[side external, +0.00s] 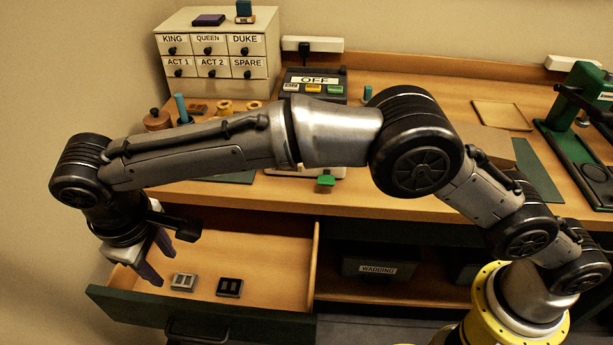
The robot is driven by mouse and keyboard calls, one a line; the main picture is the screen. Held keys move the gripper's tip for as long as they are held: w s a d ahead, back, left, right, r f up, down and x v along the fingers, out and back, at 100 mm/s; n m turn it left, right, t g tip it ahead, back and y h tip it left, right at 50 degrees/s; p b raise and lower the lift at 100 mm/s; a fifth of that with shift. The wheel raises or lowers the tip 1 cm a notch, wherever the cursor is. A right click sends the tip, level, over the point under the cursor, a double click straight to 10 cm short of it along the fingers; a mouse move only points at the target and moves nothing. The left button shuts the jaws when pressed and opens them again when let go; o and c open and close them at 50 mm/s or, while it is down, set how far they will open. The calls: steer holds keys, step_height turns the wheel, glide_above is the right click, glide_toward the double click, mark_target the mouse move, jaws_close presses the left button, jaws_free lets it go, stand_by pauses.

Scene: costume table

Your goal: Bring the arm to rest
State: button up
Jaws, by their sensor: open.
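My gripper (170,260) is at the left in the side external view. It points downward over the left part of an open drawer (262,258). Its two dark fingers are apart, with nothing seen between them. My arm reaches from the yellow base at the lower right across the front of the table to the gripper. In the drawer, a grey block (184,282) lies just right of the fingertips, and a black block (230,288) lies further right. Whether the fingertips are below the drawer's rim I cannot tell.
A labelled drawer cabinet (218,50) stands at the back left of the table (440,95). A device reading OFF (314,82) and several small items stand behind my arm. A green press (575,110) is at the right. A WADDING box (378,268) sits on the shelf below.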

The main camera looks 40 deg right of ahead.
steer(key=w+d+r+m+t+y, duration=0.1)
steer(key=w+d+r+m, duration=0.3)
steer(key=d+r, duration=1.25)
steer(key=s+d+r+m+t, duration=0.1)
steer(key=s+d+r, duration=0.2)
steer(key=d, duration=0.5)
steer(key=s+d+r+m, duration=0.1)
steer(key=s+d+r, duration=0.15)
steer(key=d, duration=0.55)
steer(key=s+d+f+m+t, duration=0.2)
steer(key=s+d, duration=1)
steer(key=s, duration=0.2)
steer(key=s+d+f, duration=0.1)
steer(key=s+f, duration=0.6)
steer(key=f, duration=0.4)
steer(key=shift+s, duration=0.2)
steer(key=shift+d+r, duration=0.1)
